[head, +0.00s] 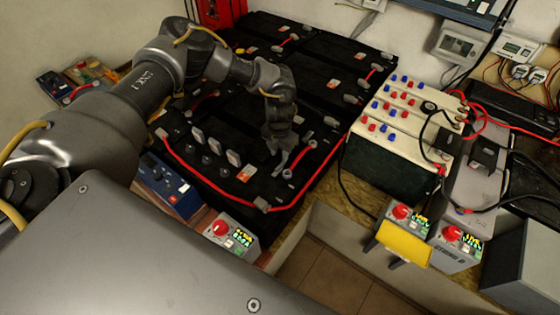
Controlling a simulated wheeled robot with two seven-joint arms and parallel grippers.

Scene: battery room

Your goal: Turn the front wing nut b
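My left arm comes in from the left over a bank of black batteries (200,215). My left gripper (279,152) points down, low over the front part of the bank near a red cable (230,196). Its fingers are small and dark against the black cases, so I cannot tell whether they are open or shut, or whether they touch anything. Small grey fittings stand at the cable's bends, one at the front corner (262,206) and one further right (288,175). I cannot tell which fitting is the front wing nut b.
Grey boxes with red knobs stand in front, one at the centre (231,234) and two at the right, with a yellow object (403,244) by them. A blue meter box (169,187) sits left of the batteries. White batteries (393,145) stand to the right.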

